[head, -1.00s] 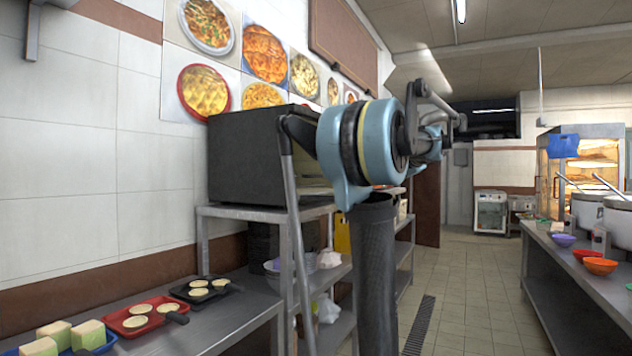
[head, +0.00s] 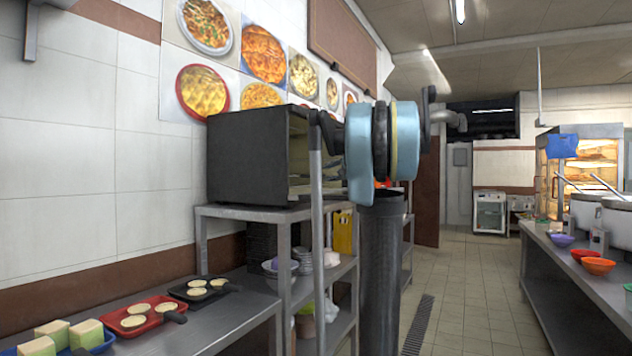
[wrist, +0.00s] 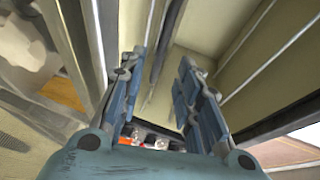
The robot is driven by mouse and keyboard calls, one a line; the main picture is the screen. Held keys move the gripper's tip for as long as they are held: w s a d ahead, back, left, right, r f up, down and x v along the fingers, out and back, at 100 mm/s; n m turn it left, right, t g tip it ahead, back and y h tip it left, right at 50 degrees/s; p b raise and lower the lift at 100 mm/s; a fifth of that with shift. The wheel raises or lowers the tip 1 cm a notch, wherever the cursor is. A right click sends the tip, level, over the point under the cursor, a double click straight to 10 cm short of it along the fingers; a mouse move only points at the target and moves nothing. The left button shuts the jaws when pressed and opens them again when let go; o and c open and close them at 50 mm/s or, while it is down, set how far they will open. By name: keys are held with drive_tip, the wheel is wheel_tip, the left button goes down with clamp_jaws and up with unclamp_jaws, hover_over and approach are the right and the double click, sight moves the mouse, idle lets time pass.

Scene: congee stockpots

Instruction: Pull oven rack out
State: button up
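The oven (head: 247,157) is a dark box on a steel shelf in the head view, its open front facing right. Its lit interior shows faintly as a narrow strip, partly covered by my arm. In the wrist view my gripper (wrist: 160,68) is open, its two blue fingers apart and pointing into a beige oven interior (wrist: 220,50). A thin dark bar (wrist: 168,35) runs lengthwise into the gap between the fingers; I cannot tell whether it is the rack's edge or whether a finger touches it. The head view does not show the fingers clearly.
The steel shelf (head: 262,214) under the oven holds bowls and a yellow item below. A counter (head: 225,325) at the lower left carries red and black trays. A right-hand counter (head: 560,270) holds bowls and pots. The tiled aisle (head: 465,290) between is clear.

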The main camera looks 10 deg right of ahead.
sight(318, 176)
drive_tip(key=x, duration=1)
drive_tip(key=shift+s+d, duration=0.1)
